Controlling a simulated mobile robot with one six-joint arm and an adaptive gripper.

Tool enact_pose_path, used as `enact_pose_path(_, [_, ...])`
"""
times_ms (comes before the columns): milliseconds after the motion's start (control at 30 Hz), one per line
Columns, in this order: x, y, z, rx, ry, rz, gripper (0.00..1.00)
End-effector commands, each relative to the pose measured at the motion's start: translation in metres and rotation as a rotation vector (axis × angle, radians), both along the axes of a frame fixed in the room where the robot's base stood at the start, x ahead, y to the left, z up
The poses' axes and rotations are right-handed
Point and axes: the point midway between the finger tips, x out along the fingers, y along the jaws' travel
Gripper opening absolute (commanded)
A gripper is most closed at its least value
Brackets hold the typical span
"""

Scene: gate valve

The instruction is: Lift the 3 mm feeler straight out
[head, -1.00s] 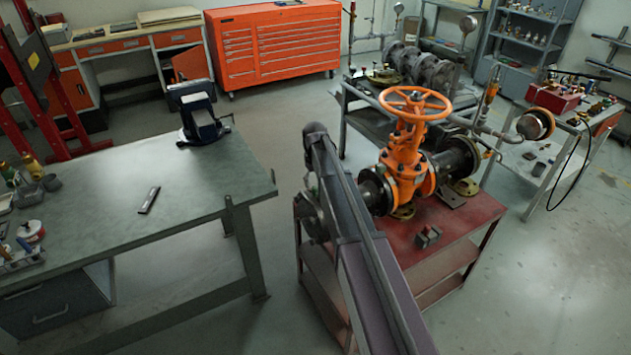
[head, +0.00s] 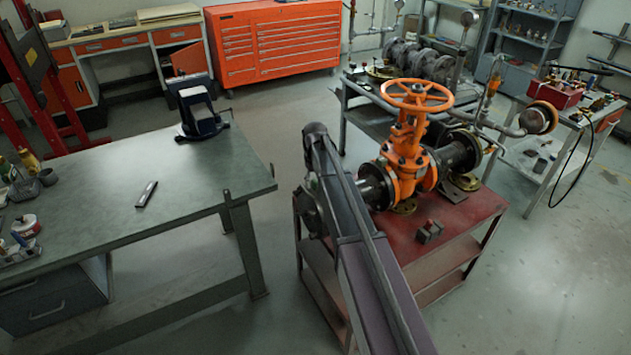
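The orange gate valve (head: 408,158) with its handwheel (head: 417,95) stands on the red cart (head: 478,222), with dark flanged pipe pieces (head: 378,186) on both sides. I cannot make out the 3 mm feeler for certain. A thin dark strip with a pale face (head: 147,194) lies flat on the green bench; I cannot tell whether it is a feeler set. My arm crosses the lower middle and covers the cart's left part. My gripper does not show.
The green-topped bench (head: 210,170) at left carries a dark vise (head: 200,112) and several small containers at its left edge. Behind stand an orange tool chest (head: 275,45) and a grey cart (head: 355,88). A side table (head: 545,165) stands at right. Floor is open between bench and cart.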

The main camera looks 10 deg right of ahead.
Motion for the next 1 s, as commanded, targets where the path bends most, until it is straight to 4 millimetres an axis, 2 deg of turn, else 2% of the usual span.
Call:
enact_pose_path(33, [0.000,0.000,0.000,0.000,0.000,0.000,0.30])
enact_pose_path(133, [0.000,0.000,0.000,0.000,0.000,0.000,0.00])
enact_pose_path(567, [0.000,0.000,0.004,0.000,0.000,0.000,0.00])
enact_pose_path(1000, [0.000,0.000,0.029,0.000,0.000,-0.001,0.00])
